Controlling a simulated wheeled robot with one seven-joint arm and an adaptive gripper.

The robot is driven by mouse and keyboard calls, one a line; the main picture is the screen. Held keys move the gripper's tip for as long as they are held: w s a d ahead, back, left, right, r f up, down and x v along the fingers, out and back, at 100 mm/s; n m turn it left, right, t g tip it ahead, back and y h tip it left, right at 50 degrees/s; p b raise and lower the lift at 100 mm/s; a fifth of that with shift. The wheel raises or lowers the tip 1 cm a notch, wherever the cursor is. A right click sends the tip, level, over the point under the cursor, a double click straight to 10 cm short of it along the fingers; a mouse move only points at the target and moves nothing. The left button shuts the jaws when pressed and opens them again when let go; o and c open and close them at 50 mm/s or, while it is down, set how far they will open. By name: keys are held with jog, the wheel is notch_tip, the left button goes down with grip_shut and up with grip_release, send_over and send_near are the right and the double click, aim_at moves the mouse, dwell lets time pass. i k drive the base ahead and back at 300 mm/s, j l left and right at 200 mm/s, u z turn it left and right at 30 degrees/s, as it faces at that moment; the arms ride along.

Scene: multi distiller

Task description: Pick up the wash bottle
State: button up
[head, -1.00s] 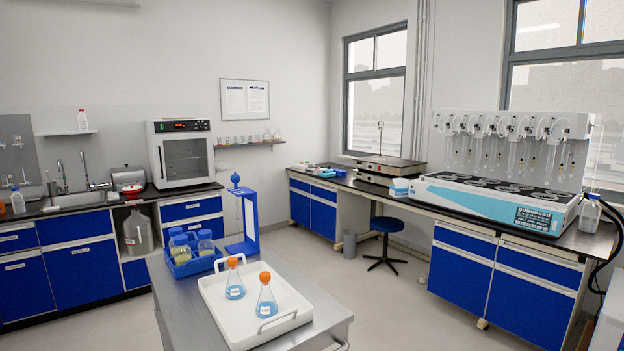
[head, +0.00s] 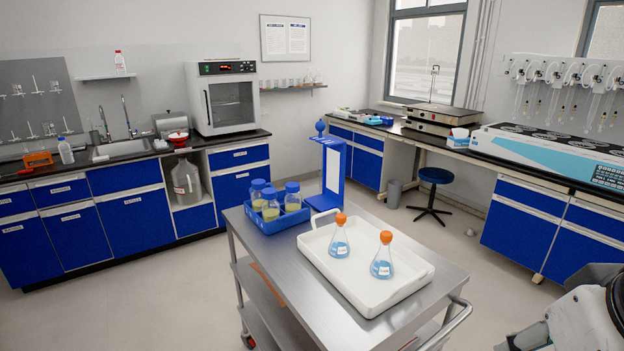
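A small white bottle with a blue cap (head: 65,151) stands on the left bench beside the sink. Another white bottle with a red top (head: 119,62) stands on the wall shelf above the sink. Both are small, and I cannot tell for sure which is the wash bottle. Part of my arm shows in the lower right corner, far from both bottles. My gripper's fingers are not in view.
A steel cart (head: 265,265) stands in front of me. It carries a white tray (head: 345,285) with two orange-stoppered flasks, a blue rack (head: 262,226) of bottles and a blue stand (head: 331,175). A stool (head: 434,176) stands at the right bench. Floor left of the cart is clear.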

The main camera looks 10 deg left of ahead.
aim_at(64, 150)
jog(key=i+j+u, duration=0.25)
jog(key=j+u, duration=0.15)
jog(key=i+j+u, duration=0.55)
jog(key=u, duration=0.25)
jog(key=i+u, duration=0.4)
jog(key=i, duration=1.05)
jog(key=i+u, duration=0.15)
jog(key=i, duration=2)
jog(key=i+l+u, duration=0.1)
jog(key=i, duration=0.95)
